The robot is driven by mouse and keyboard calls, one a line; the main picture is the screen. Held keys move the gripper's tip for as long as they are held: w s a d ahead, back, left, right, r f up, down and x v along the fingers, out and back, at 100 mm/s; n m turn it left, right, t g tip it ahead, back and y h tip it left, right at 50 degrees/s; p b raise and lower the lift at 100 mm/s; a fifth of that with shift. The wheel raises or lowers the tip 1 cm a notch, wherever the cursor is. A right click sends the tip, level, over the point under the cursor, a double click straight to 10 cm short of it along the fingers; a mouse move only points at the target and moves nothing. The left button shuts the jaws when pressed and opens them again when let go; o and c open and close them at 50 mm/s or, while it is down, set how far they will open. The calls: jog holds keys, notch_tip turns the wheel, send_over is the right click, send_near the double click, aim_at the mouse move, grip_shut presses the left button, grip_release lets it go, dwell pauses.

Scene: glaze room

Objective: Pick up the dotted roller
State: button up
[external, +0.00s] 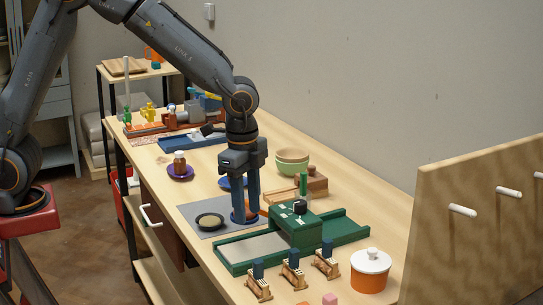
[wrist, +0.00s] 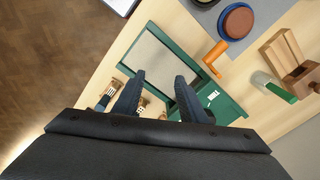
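Three small rollers with blue handles and pale, dark-marked bodies stand in a row at the table's front: the left one (external: 258,284), the middle one (external: 293,272) and the right one (external: 325,261). In the wrist view, some show partly at lower left (wrist: 116,88), beside and behind my fingers. My gripper (external: 245,219) is open and empty, pointing down, behind and left of the rollers in the external view. In the wrist view, the fingers (wrist: 157,84) stand well apart in front of the green slab press.
The green slab press (external: 297,226) lies between my gripper and the rollers. A grey mat (external: 190,212) with dishes is below my gripper. An orange lidded pot (external: 370,272) stands right of the rollers, with a pink block (external: 330,299) nearby. A pegboard (external: 470,240) rises at right.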

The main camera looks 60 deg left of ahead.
aim_at(294, 251)
jog(key=w+d+m, duration=0.1)
jog(key=d+m, duration=0.1)
jog(key=d, duration=0.2)
jog(key=w+d+m, duration=0.1)
jog(key=d+m, duration=0.1)
jog(key=d, duration=0.3)
jog(key=w+d+m, duration=0.1)
jog(key=d+m, duration=0.1)
jog(key=d, duration=0.2)
jog(key=shift+w+d+r, duration=0.1)
jog(key=shift+d, duration=0.45)
jog(key=shift+w+f+p, duration=0.2)
jog(key=shift+f+p, duration=0.5)
jog(key=shift+f, duration=1.25)
jog(key=shift+w+f+p, duration=0.15)
jog(key=shift+f+p, duration=0.55)
jog(key=shift+f, duration=1.2)
grip_shut()
